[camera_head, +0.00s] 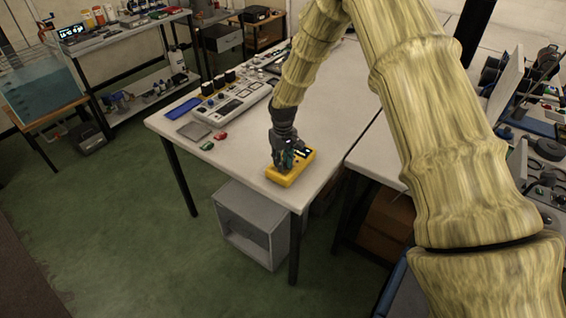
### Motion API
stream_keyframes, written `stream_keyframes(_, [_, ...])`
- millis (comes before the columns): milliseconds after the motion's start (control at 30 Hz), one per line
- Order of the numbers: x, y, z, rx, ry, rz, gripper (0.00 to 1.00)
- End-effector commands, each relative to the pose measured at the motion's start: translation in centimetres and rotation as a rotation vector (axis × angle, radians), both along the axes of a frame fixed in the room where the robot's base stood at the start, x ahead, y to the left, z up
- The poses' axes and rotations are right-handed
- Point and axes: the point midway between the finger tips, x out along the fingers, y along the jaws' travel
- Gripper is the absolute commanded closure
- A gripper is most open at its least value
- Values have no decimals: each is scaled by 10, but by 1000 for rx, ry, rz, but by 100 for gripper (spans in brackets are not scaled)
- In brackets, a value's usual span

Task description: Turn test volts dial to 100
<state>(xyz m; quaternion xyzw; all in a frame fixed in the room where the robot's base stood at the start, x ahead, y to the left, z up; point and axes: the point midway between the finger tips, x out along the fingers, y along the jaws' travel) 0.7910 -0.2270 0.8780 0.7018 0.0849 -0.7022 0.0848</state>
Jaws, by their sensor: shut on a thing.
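A yellow boxed instrument (289,178) lies on the near right part of the white table, by its front edge. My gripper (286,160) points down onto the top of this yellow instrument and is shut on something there. The gripped part is hidden by the fingers, so I cannot tell the dial's setting or read any label. A small dark area with light marks shows on the instrument's top, right of the fingers.
A long light-grey device (233,102) stands farther back on the table (335,110). A blue pad (182,108), a grey plate (194,130) and small red and green items lie at the left. An open grey box (252,225) is under the table.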

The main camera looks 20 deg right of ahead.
Motion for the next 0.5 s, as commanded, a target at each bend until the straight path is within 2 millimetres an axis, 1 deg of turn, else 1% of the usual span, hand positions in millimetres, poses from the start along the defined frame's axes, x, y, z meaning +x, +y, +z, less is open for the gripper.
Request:
stream_keyframes(200, [1,-1,0,0,-2,126,100])
stream_keyframes(500, [1,-1,1,-2,-1,213,100])
